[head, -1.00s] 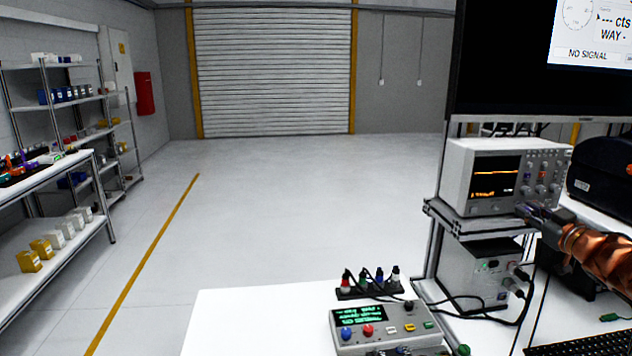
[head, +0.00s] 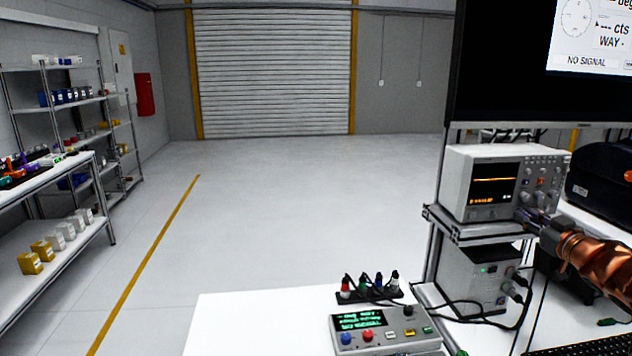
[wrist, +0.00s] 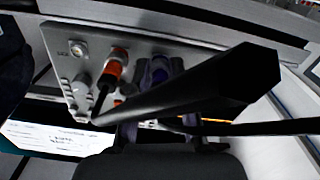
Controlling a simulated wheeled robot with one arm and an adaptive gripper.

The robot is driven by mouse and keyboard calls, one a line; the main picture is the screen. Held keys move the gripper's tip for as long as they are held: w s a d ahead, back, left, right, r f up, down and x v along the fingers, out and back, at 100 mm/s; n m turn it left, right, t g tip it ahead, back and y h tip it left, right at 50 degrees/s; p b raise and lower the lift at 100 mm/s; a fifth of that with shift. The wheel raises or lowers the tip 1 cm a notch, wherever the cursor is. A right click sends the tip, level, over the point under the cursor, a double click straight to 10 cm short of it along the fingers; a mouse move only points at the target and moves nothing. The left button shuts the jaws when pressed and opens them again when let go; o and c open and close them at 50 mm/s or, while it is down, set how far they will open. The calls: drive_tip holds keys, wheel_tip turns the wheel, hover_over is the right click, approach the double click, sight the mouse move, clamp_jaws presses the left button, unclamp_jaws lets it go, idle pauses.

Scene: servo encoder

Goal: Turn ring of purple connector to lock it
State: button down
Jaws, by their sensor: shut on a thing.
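The purple connector (wrist: 158,70) is in the wrist view, at the instrument's front panel, beside an orange-ringed connector (wrist: 115,66). A thick black cable or rod crosses in front of it and hides much of it. My gripper (wrist: 160,92) is shut around the purple connector; the exact finger contact is dark and partly hidden. In the head view my gripper (head: 528,217) is at the lower right of the oscilloscope, and the connector is too small to make out there. The monitor (head: 590,62) reads "NO SIGNAL".
The oscilloscope (head: 482,180) stands on a shelf above a grey unit (head: 470,275) with plugged cables. A control box (head: 385,332) and a rack of coloured plugs (head: 368,292) are on the white bench. A black case (head: 605,175) is at right. Open floor lies to the left.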

drive_tip(key=shift+r+m+p, duration=0.1)
drive_tip(key=shift+m+p, duration=0.5)
drive_tip(key=shift+p, duration=0.85)
idle(0.4)
drive_tip(key=shift+m+p, duration=0.8)
drive_tip(key=shift+p, duration=1.05)
idle(0.5)
drive_tip(key=shift+m+p, duration=1)
drive_tip(key=shift+p, duration=1.35)
idle(0.7)
drive_tip(key=c, duration=1.3)
unclamp_jaws()
